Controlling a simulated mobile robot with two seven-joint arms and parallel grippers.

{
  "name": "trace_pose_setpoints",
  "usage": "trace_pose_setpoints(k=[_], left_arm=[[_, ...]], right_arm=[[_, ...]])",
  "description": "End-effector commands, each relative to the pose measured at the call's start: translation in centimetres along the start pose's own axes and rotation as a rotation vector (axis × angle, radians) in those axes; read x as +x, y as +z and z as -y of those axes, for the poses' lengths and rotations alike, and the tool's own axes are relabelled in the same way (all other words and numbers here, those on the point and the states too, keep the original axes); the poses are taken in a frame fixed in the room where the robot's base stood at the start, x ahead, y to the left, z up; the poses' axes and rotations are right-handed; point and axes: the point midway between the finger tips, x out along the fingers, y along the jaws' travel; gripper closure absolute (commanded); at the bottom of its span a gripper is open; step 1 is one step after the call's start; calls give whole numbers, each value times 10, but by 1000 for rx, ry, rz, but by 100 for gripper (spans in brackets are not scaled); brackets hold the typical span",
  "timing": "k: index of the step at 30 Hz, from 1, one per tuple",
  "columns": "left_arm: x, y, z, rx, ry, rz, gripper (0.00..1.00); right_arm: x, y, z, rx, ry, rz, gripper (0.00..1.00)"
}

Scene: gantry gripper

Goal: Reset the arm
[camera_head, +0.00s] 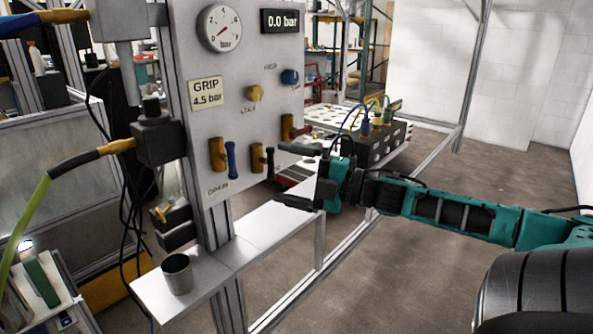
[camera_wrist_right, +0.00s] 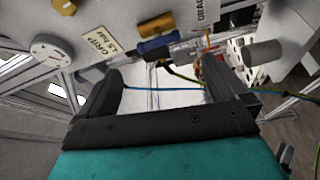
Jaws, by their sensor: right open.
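My right gripper (camera_head: 280,173) reaches in from the right of the head view on a teal and black arm. Its two dark fingers point left at the grey valve panel (camera_head: 240,125), spread apart with nothing between them. The fingertips are near the panel's lower right edge, by the brass and red-brown valve handles. In the right wrist view the open fingers (camera_wrist_right: 160,75) frame empty space, a thin blue hose and part of a white surface. A brass valve with a blue handle (camera_wrist_right: 157,42) shows beyond the fingertips. My left gripper is not in view.
A metal cup (camera_head: 177,273) stands on the narrow shelf (camera_head: 245,235) below. Open floor lies right of the frame rails.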

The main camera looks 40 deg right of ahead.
Motion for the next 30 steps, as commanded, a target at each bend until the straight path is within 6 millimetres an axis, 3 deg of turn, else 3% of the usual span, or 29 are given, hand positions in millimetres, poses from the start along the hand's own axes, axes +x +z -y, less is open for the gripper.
trace_pose_setpoints(k=[7,25,28,30], left_arm=[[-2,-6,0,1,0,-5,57],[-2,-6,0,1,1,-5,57],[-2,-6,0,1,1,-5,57],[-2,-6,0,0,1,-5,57]], right_arm=[[-12,0,0,-2,-2,0,0],[-13,0,2,3,-2,4,0],[-19,5,18,53,-6,46,0],[-29,10,44,134,-14,111,0]])
